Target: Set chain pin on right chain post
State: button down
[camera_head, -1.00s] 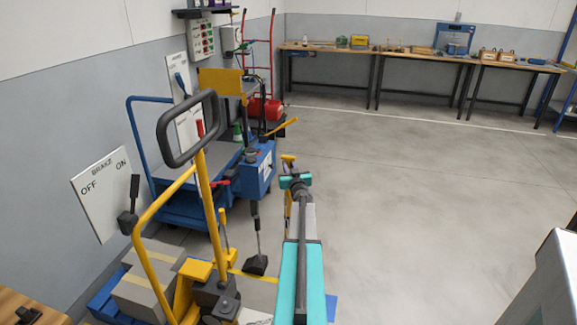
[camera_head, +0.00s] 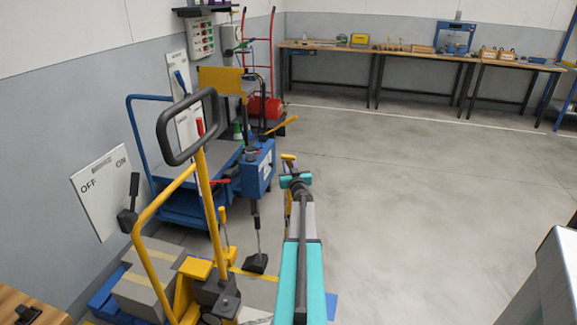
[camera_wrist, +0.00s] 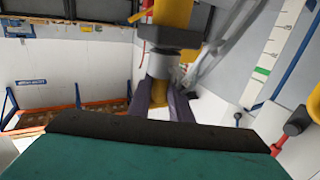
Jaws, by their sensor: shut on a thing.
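My gripper (camera_wrist: 158,92) shows in the wrist view with its two dark fingers closed on a small yellow piece (camera_wrist: 158,95), which I take to be the chain pin. Just beyond it, in line with the piece, are a grey cylinder and a black collar on a thick yellow upright (camera_wrist: 174,13). I cannot tell whether this upright is the right chain post, or whether the held piece touches it. In the head view my teal arm reaches forward, and a yellow end (camera_head: 288,158) shows just past the wrist. The fingers and the chain are not clear there.
A yellow pallet truck with a black loop handle (camera_head: 162,130) stands left of my arm, with boxes (camera_head: 140,290) beside it. A blue cart (camera_head: 190,205) is behind it by the wall. Workbenches (camera_head: 420,55) line the back.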

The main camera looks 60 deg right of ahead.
jog(key=shift+f, duration=0.3)
jog(key=c, duration=1.9)
grip_release()
jog(key=shift+s, duration=0.1)
jog(key=p+v, duration=0.1)
jog(key=v, duration=1)
jog(key=shift+p, duration=0.3)
jog(key=shift+r, duration=0.1)
